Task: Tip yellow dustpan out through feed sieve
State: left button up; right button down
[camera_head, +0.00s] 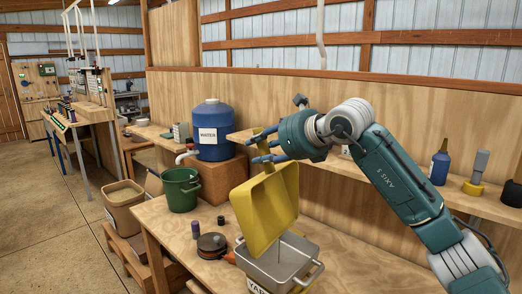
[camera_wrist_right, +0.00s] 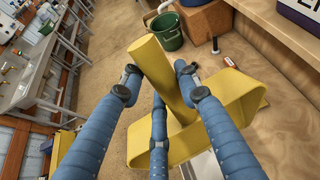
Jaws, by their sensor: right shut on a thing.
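The yellow dustpan (camera_head: 268,207) is held up by its handle in my right gripper (camera_head: 266,152) and is steeply tilted. Its pan hangs just above a grey metal box-shaped vessel with side handles (camera_head: 308,268), perhaps the feed sieve; I cannot make out a mesh. The dustpan's lower edge overlaps the vessel's back left rim in the head view. In the right wrist view, blue fingers (camera_wrist_right: 160,88) surround the yellow handle (camera_wrist_right: 168,75), with the pan (camera_wrist_right: 240,105) beyond. No feed is visible in or falling from the pan. My left gripper is not in view.
A blue water barrel (camera_head: 212,130) sits behind. The shelf (camera_head: 450,197) holds bottles at right.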

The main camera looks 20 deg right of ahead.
aim_at(269, 152)
jog(key=shift+s+d+f+b, duration=0.2)
jog(key=shift+s+b, duration=0.1)
jog(key=shift+b, duration=0.4)
jog(key=s+b, duration=0.1)
jog(key=b, duration=0.1)
jog(key=s+d+t+b, duration=0.1)
jog(key=b, duration=0.1)
jog(key=shift+d+r+y, duration=0.15)
jog(key=shift+y, duration=0.15)
jog(key=shift+s+d+b, duration=0.2)
jog(key=shift+d+b, duration=0.05)
jog(key=shift+b, duration=0.15)
jog(key=b, duration=0.1)
jog(key=s+t+b, duration=0.1)
jog(key=shift+s+d+b, duration=0.2)
jog(key=shift+d+b, duration=0.15)
jog(key=shift+s+d+r+m+t+y+b, duration=0.35)
jog(key=shift+s+b, duration=0.25)
jog(key=shift+b, duration=0.25)
